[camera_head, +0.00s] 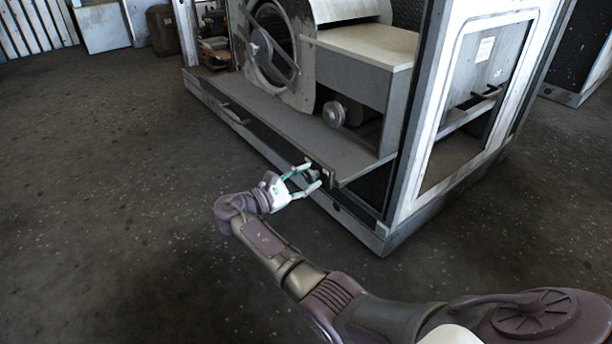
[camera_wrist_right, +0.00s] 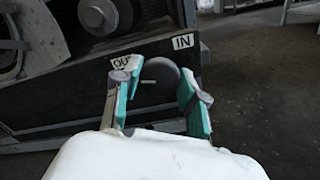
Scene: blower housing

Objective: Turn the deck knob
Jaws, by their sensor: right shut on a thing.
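The deck knob (camera_head: 311,175) is a small dark grey knob on the front edge of the housing's deck, near its right corner. In the right wrist view the knob (camera_wrist_right: 163,76) shows as a dark disc with a thin pale pointer line lying about level. An OUT label (camera_wrist_right: 126,62) is to its upper left and an IN label (camera_wrist_right: 183,41) to its upper right. My right gripper (camera_head: 313,176) has one teal-padded finger on each side of the knob and is shut on it; it also shows in the right wrist view (camera_wrist_right: 158,90). My left gripper is not in view.
The blower housing (camera_head: 395,238) stands open in front, with a round fan inlet (camera_head: 268,45) and a small pulley (camera_head: 334,114) above the deck (camera_head: 262,118). A white framed side panel (camera_head: 425,150) rises right of the knob. The dark floor (camera_head: 110,200) at left is clear.

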